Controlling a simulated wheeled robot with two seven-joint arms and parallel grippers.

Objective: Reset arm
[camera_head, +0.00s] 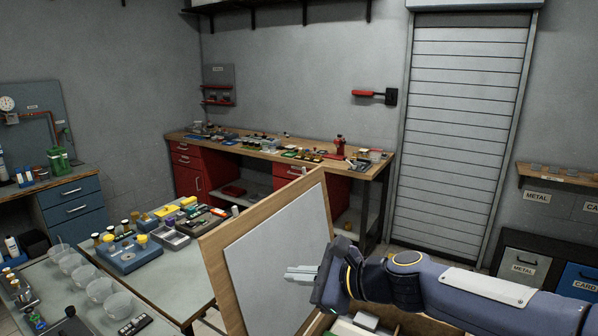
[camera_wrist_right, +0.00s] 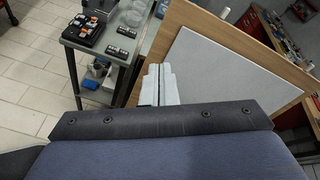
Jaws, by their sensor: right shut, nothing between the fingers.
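My right arm comes in from the right in the head view. Its gripper (camera_head: 301,272) is shut and empty, pointing left in front of a tilted wood-framed board (camera_head: 275,262) with a pale grey panel. In the right wrist view the shut fingers (camera_wrist_right: 161,84) show before the same board (camera_wrist_right: 226,72). Whether the fingertips touch the board I cannot tell. My left gripper is not in view.
A red-drawered workbench (camera_head: 320,170) is at the back. A grey roller shutter (camera_head: 462,130) is at right, beside bins (camera_head: 522,268) marked METAL and CARD.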

